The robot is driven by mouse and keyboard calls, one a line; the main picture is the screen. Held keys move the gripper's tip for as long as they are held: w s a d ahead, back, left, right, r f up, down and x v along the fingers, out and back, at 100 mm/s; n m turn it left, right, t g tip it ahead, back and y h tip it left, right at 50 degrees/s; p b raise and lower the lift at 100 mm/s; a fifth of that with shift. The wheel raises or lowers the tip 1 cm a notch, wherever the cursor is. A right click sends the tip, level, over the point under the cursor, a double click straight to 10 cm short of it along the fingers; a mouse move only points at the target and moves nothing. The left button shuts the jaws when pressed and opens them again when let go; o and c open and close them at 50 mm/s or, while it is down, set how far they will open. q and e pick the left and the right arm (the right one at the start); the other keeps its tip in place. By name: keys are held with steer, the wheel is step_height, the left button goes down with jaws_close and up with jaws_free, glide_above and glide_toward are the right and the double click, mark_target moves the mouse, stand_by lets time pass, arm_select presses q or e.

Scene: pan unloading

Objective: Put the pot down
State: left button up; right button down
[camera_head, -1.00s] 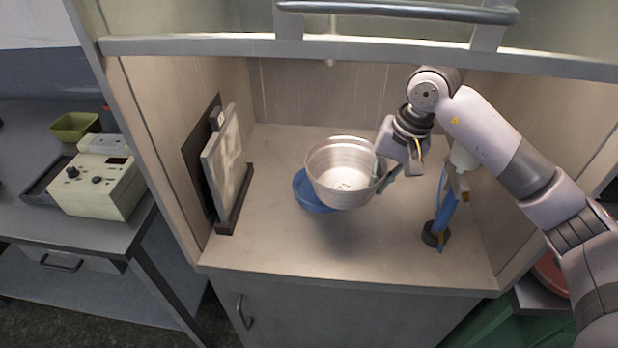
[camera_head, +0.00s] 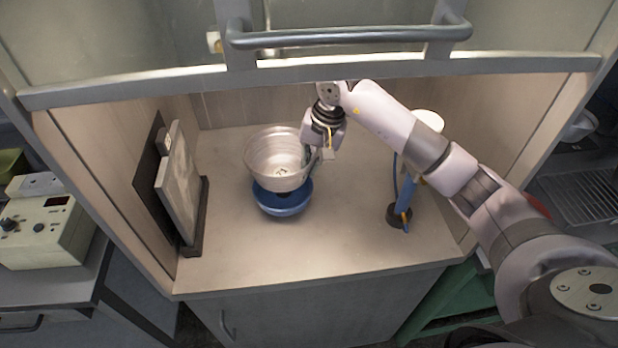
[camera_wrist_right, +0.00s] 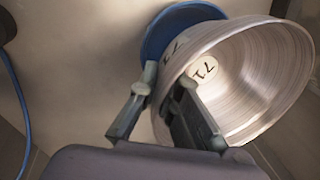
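The pot (camera_head: 278,158) is a round silver metal bowl with a label inside. It hangs slightly tilted inside the cabinet, over or just behind a blue round dish (camera_head: 284,205). My right gripper (camera_head: 311,160) holds the pot's right wall. In the right wrist view, the gripper's fingers (camera_wrist_right: 165,90) pinch the wall of the pot (camera_wrist_right: 232,85), one inside and one outside. The blue dish (camera_wrist_right: 160,38) is partly hidden behind the pot there. I cannot tell whether pot and dish touch. My left gripper is not in view.
A grey panel (camera_head: 180,182) stands along the cabinet's left wall. A blue stand (camera_head: 405,200) is on the right. The raised sash with its handle (camera_head: 345,37) crosses above. The cabinet floor (camera_head: 325,245) is clear at the front.

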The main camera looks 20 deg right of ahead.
steer(key=shift+d+x, duration=0.1)
steer(key=shift+x, duration=0.5)
steer(key=shift+d+x, duration=0.15)
steer(key=shift+x, duration=0.45)
step_height(320, 180, down, 3)
steer(key=shift+s+f+p, duration=0.15)
steer(key=shift+p, duration=0.6)
steer(key=shift+f, duration=0.3)
steer(key=c, duration=2.1)
jaws_free()
steer(key=shift+s, duration=0.1)
steer(key=shift+c, duration=0.2)
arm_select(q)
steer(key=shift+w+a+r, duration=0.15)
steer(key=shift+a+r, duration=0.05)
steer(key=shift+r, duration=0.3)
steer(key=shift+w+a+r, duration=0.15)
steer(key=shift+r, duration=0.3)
arm_select(e)
steer(key=o, duration=0.3)
steer(key=shift+f, duration=0.15)
steer(key=shift+o, duration=0.2)
arm_select(q)
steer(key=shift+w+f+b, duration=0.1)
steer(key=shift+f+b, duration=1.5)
steer(key=shift+b, duration=0.1)
arm_select(e)
steer(key=v, duration=1.2)
